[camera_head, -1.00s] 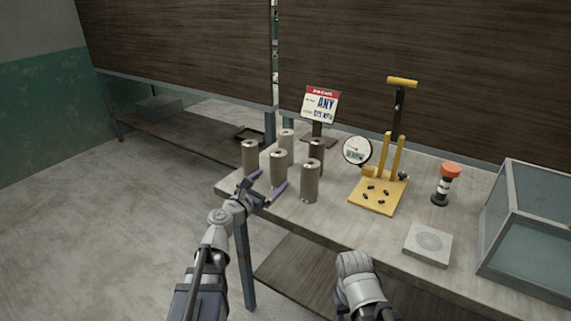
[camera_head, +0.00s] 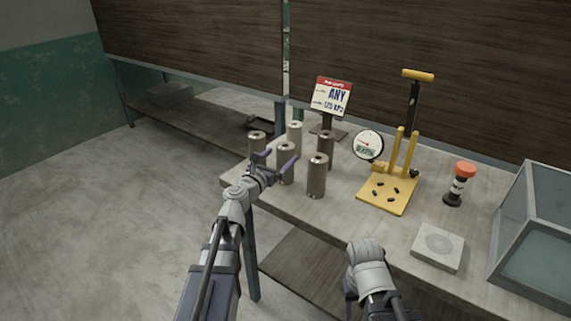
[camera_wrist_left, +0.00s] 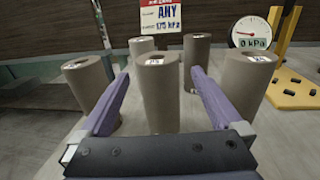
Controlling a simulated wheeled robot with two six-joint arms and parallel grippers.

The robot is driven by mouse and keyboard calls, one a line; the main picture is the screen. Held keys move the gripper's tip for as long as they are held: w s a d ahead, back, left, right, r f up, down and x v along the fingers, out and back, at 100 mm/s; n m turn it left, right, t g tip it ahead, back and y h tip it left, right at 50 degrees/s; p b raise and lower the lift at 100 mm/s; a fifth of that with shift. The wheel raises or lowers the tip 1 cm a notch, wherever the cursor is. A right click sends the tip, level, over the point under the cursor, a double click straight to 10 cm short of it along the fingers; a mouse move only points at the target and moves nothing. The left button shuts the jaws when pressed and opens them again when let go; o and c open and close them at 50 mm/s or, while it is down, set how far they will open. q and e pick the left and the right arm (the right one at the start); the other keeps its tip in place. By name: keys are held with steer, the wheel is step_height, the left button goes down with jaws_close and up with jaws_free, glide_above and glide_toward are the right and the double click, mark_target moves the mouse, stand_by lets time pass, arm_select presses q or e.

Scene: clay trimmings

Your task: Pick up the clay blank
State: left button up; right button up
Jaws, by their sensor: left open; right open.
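Several upright grey-brown clay blanks stand in a cluster on the table's left part. The front middle blank (camera_head: 286,168) shows between the fingers of my left gripper (camera_head: 276,160). In the left wrist view this blank (camera_wrist_left: 159,95) stands upright between the two open purple fingers (camera_wrist_left: 160,75), with a gap on either side and no visible contact. Other blanks stand to the left (camera_wrist_left: 86,82), right (camera_wrist_left: 243,88) and behind (camera_wrist_left: 197,50). My right gripper (camera_head: 366,254) is in front of the table edge, away from the blanks; its fingers are mostly hidden.
A sign (camera_head: 331,97) stands behind the blanks. To their right are a round gauge (camera_head: 368,146) reading 0 kPa, a yellow press (camera_head: 376,200), an orange-topped tool (camera_head: 461,182), a square slab (camera_head: 437,247) and a glass-sided box (camera_head: 535,245).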

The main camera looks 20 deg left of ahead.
mark_target(286, 149)
arm_select(q)
steer(key=x, duration=0.4)
steer(key=shift+w+r, duration=0.25)
steer(key=shift+w, duration=0.2)
steer(key=shift+s, duration=0.1)
steer(key=shift+c, duration=0.2)
jaws_close()
